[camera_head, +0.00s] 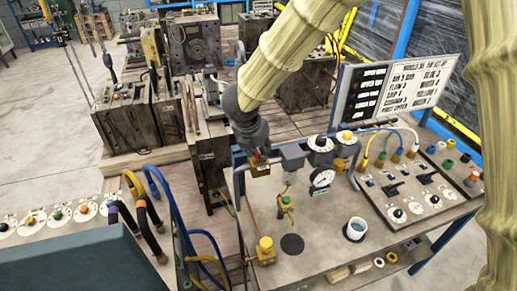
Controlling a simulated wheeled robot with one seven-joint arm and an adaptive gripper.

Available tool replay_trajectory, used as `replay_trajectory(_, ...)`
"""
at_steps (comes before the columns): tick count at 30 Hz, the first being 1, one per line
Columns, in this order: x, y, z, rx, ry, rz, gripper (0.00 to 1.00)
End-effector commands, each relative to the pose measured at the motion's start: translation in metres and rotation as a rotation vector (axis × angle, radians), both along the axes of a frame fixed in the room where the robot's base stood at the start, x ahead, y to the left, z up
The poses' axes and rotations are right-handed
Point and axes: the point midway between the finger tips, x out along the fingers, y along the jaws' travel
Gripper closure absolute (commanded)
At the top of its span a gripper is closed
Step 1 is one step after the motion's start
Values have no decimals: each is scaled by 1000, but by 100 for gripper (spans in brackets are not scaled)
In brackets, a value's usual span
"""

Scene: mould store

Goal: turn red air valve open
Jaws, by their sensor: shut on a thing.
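The red air valve (260,169) is at the back left corner of the bench, beside a grey block. Its body looks brass, and only a little red shows above it between my fingers. My gripper (257,157) reaches down from above and is shut on the red part. The fingers and wrist hide most of the handle, so its exact angle cannot be told.
The bench (327,239) carries a pressure gauge (323,178), a brass tap (286,203), a yellow-topped fitting (265,248) and a white-rimmed cup (355,229). A sign board (395,92) stands behind. Heavy moulds (195,43) crowd the back left. Blue hoses (178,215) hang at left.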

Motion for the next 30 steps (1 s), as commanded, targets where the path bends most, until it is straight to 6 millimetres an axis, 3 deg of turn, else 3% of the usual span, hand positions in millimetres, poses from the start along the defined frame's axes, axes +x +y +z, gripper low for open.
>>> replay_trajectory(11, 0, -1, -1, 3, 0, 194, 93)
replay_trajectory(30, 0, -5, 6, 4, 2, 796, 93)
